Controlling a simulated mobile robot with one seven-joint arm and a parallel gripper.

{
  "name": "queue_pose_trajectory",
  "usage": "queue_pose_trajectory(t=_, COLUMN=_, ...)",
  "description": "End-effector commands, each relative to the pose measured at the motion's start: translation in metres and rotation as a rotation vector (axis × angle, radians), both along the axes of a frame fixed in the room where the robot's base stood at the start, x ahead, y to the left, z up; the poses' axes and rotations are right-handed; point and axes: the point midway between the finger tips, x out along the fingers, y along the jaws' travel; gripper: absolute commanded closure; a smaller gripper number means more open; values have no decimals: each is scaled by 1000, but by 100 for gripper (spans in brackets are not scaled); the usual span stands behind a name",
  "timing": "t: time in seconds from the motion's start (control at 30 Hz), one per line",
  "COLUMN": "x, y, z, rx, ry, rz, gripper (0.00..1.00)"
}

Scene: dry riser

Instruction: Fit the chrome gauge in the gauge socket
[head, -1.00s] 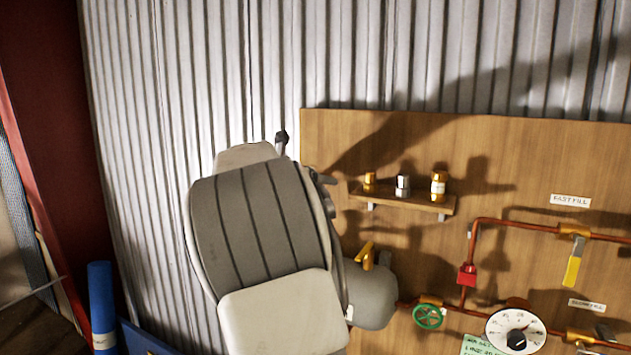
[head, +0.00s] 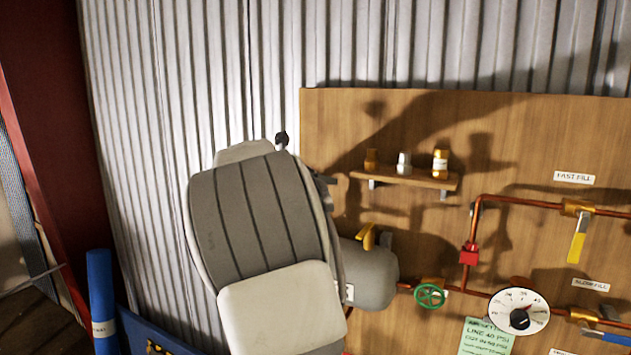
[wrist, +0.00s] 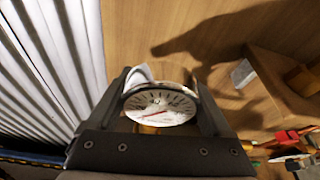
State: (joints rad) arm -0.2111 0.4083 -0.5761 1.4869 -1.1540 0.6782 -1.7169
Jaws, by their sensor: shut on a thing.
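In the wrist view a round gauge (wrist: 160,106) with a white dial, dark marks, a red needle and a bright metal rim sits between the fingers of my gripper (wrist: 172,100). My gripper is shut on it. A brass-coloured part (wrist: 150,129) shows just under the dial. In the head view my arm hides the gripper and the held gauge. I cannot pick out the gauge socket for certain in either view.
A wooden shelf (head: 420,181) on the wood board holds small brass and chrome fittings. Copper pipes (head: 475,225) carry valves, a green handwheel (head: 430,296) and a large white dial (head: 519,311). A grey tank (head: 368,278) is beside my arm.

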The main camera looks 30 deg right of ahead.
Motion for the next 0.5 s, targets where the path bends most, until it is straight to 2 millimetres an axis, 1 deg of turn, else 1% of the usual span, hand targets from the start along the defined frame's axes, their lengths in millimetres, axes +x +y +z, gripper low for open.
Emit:
queue_pose_trajectory(t=0.13, x=0, y=0, z=-5, rx=-1, ry=-1, rz=0, gripper=87)
queue_pose_trajectory(t=0.47, x=0, y=0, z=-6, rx=-1, ry=-1, rz=0, gripper=87)
queue_pose_trajectory(t=0.5, x=0, y=0, z=-6, rx=-1, ry=-1, rz=0, gripper=11)
